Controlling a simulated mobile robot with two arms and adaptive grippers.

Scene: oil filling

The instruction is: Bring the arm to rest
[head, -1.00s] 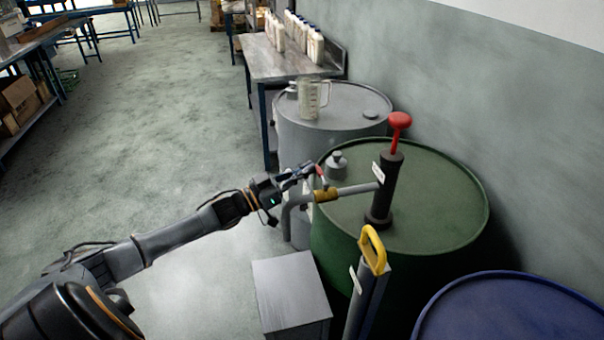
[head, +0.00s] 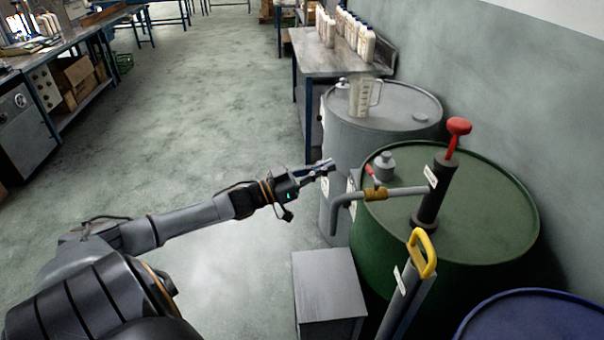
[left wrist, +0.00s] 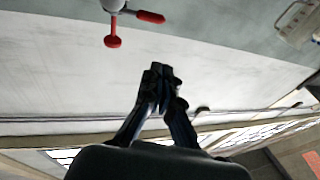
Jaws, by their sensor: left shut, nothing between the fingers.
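My left gripper (head: 325,168) is shut and empty in the head view, at the end of the outstretched left arm. It hangs in the air left of the green drum (head: 485,215), apart from the pump's grey spout pipe (head: 340,212). In the left wrist view its closed fingers (left wrist: 158,75) show in the middle with nothing between them. The hand pump (head: 434,190) with its red knob (head: 459,127) stands upright on the green drum. A red valve lever (head: 371,172) sits by the brass fitting (head: 375,195). My right gripper is not in view.
A grey drum (head: 400,105) bears a clear measuring jug (head: 362,97). A grey box (head: 325,280) stands on the floor below the spout. A yellow-handled pump (head: 422,253) and a blue drum (head: 540,315) are at the lower right. Open floor lies at the left.

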